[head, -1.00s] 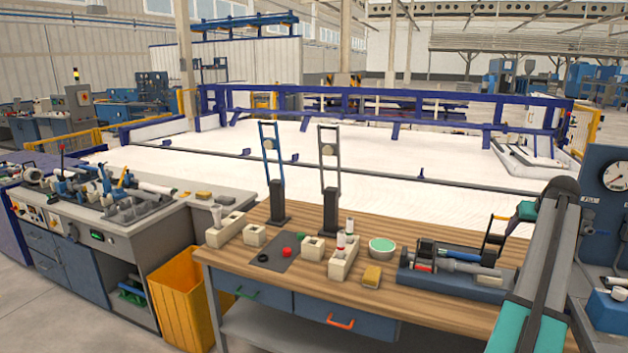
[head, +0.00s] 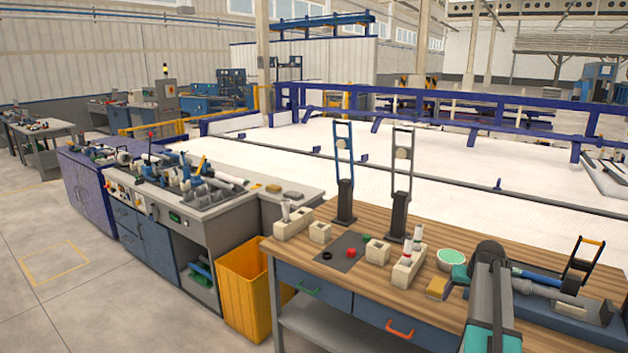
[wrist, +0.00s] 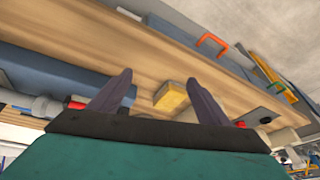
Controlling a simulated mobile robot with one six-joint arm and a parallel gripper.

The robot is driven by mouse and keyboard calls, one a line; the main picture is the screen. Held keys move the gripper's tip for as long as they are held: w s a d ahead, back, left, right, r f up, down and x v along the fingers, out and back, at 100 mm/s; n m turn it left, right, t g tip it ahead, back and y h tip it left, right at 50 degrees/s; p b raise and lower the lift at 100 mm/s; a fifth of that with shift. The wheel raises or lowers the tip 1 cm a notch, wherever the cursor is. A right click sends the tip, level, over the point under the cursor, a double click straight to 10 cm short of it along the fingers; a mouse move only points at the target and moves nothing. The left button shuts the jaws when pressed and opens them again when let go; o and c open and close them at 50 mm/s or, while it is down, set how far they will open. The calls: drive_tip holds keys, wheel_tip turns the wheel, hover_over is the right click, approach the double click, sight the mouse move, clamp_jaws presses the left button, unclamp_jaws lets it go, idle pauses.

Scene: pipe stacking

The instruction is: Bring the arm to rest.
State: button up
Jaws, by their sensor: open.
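My gripper (wrist: 161,78) is open in the wrist view, with its two dark fingers spread apart and nothing held between them. It is above the wooden workbench (wrist: 75,45). A yellow sponge-like block (wrist: 172,97) shows between the fingers, on the bench beyond them. In the head view, my arm rises at the lower right and covers part of the bench; the gripper's fingers cannot be made out clearly there.
The bench holds pale socket blocks (head: 405,270), some with upright pipes, a green bowl (head: 451,257), the yellow block (head: 437,287) and two tall stands (head: 399,190). A yellow bin (head: 243,288) stands left of the bench. Floor at far left is clear.

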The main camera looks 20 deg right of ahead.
drive_tip(key=w+a+f+n+y, duration=0.1)
drive_tip(key=a+f, duration=0.3)
drive_tip(key=a, duration=0.3)
drive_tip(key=w+a+f+n, duration=0.1)
drive_tip(key=w+a+f, duration=0.15)
drive_tip(key=a, duration=0.55)
drive_tip(key=s+a+f+n+g, duration=0.1)
drive_tip(key=s+a+f, duration=0.35)
drive_tip(key=a, duration=0.75)
drive_tip(key=s+a+f+n+g, duration=0.2)
drive_tip(key=s+a+f, duration=0.3)
drive_tip(key=a, duration=0.7)
drive_tip(key=s+a+f+n+g, duration=0.1)
drive_tip(key=s+a+f, duration=0.35)
drive_tip(key=a, duration=0.75)
drive_tip(key=s+f+g, duration=0.6)
drive_tip(key=s+f, duration=1.4)
drive_tip(key=s, duration=0.4)
drive_tip(key=shift+s+f+y+b, duration=0.15)
drive_tip(key=shift+s+y+b, duration=0.15)
drive_tip(key=shift+s, duration=0.05)
drive_tip(key=shift+d, duration=0.1)
